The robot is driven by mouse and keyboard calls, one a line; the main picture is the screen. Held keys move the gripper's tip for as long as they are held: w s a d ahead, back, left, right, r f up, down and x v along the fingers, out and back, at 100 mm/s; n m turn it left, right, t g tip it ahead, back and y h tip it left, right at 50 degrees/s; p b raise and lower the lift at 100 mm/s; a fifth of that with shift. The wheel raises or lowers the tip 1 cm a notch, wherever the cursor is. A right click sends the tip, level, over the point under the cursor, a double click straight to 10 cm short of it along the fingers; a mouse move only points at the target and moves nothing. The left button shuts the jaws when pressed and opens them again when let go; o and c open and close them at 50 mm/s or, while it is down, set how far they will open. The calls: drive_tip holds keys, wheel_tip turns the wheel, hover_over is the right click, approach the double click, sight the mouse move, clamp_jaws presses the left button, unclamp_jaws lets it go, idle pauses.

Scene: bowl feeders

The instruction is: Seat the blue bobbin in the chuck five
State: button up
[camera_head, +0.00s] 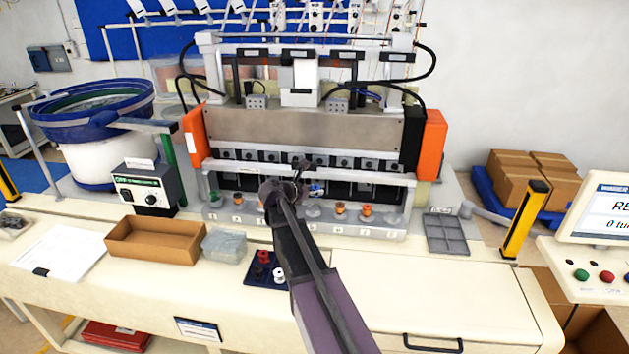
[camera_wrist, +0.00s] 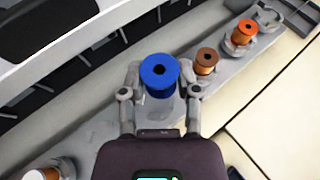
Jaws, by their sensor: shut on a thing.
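My gripper (camera_wrist: 160,88) is shut on the blue bobbin (camera_wrist: 160,74), with a finger on each side of it.
The copper bobbin (camera_wrist: 206,61) and an orange bobbin (camera_wrist: 244,33) stand close to the right finger. The machine's front (camera_head: 300,130) overhangs behind the rail. A dark tray (camera_head: 252,279) with red and white bobbins, a cardboard box (camera_head: 155,255) and a grey divided tray (camera_head: 447,233) lie around.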

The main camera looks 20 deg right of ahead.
sight(312, 210)
drive_tip(key=shift+w+a+r, duration=0.25)
drive_tip(key=shift+w+r, duration=0.05)
drive_tip(key=shift+w, duration=0.1)
drive_tip(key=shift+f, duration=0.25)
drive_tip(key=shift+f+b, duration=2.75)
drive_tip(key=shift+b, duration=0.15)
drive_tip(key=shift+f+b, duration=0.55)
drive_tip(key=shift+b, duration=0.05)
drive_tip(key=o, duration=0.6)
drive_tip(key=shift+o, duration=0.2)
